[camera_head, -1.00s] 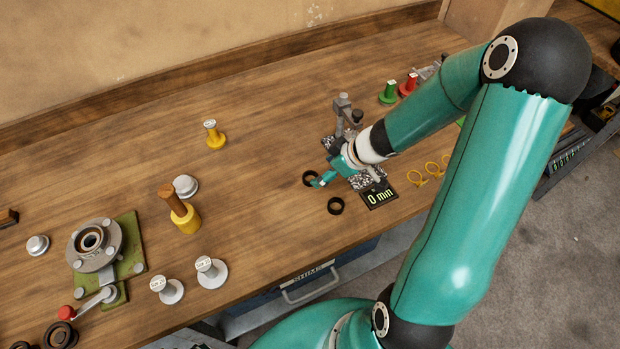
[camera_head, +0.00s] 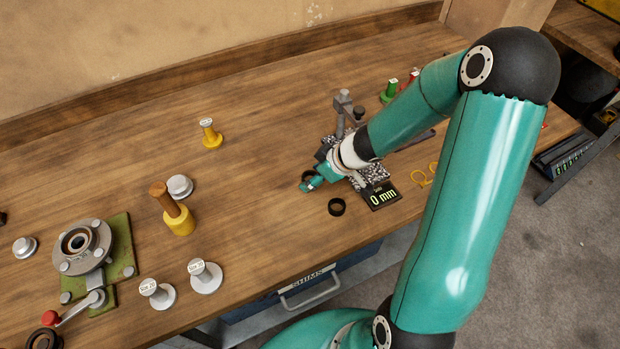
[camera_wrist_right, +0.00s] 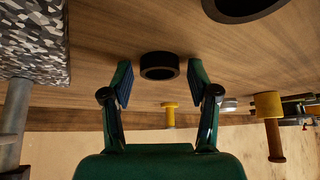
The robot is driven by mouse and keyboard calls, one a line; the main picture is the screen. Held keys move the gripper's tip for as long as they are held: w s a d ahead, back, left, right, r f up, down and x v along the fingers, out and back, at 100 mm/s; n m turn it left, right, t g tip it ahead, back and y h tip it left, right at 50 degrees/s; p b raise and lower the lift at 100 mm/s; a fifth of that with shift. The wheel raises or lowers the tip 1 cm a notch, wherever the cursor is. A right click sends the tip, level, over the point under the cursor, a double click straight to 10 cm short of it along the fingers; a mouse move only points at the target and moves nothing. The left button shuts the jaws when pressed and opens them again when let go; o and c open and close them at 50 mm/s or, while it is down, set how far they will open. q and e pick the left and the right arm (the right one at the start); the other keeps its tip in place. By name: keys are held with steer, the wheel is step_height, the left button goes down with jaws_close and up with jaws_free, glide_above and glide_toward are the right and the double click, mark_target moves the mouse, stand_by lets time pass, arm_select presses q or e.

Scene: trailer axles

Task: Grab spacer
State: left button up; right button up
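A black ring spacer (camera_wrist_right: 159,56) lies on the wooden bench, between and slightly beyond the open fingers of my right gripper (camera_wrist_right: 160,82) in the right wrist view. The fingers stand apart from it on both sides. In the head view my right gripper (camera_head: 311,183) is low over the bench at this ring, which it partly covers. My left gripper is not in view.
A gauge stand (camera_head: 343,105) and a display reading "0 mm" (camera_head: 383,197) stand close beside the right gripper. A yellow weight with a wooden handle (camera_head: 178,220), silver knobs (camera_head: 205,276) and a hub on a green plate (camera_head: 122,248) are to the left. The bench between is clear.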

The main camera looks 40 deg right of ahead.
steer(key=c, duration=0.8)
steer(key=shift+c, duration=0.2)
steer(key=shift+r, duration=0.1)
